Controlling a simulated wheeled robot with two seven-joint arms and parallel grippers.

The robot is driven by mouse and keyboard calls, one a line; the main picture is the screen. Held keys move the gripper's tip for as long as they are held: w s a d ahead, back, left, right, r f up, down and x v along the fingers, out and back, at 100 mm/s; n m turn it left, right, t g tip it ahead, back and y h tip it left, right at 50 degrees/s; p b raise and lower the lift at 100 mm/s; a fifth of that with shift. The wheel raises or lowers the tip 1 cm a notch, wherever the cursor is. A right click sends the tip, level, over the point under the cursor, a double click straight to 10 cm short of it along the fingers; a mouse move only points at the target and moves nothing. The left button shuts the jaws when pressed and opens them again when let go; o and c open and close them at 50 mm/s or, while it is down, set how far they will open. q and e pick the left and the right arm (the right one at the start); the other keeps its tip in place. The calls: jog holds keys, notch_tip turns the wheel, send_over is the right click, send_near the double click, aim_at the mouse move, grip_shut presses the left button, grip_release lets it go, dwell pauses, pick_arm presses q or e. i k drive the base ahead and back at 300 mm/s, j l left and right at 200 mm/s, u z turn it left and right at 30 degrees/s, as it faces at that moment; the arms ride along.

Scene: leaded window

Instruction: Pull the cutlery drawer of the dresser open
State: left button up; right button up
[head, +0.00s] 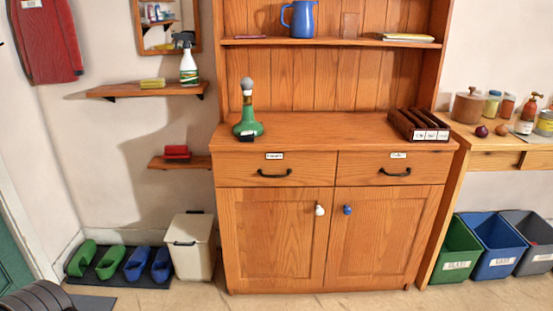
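The wooden dresser (275,217) stands against the wall in the middle of the head view. It has two drawers side by side under its top. The left drawer (240,174) and the right drawer (427,170) both look shut, flush with the front. Each has a dark bow handle, the left handle (274,174) and the right handle (395,173). Each bears a small white label, the left label (275,156) and the right label (398,155); the lettering is too small to read surely. Neither of my grippers is in view.
Below are two shut cupboard doors with a white knob (320,210) and a blue knob (348,210). A green bottle-like object (248,128) and a dark divided box (418,125) stand on the dresser top. A pale bin (192,250) stands left, coloured bins right. The floor in front looks clear.

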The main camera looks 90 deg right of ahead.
aim_at(354, 168)
jog(key=z, duration=3.7)
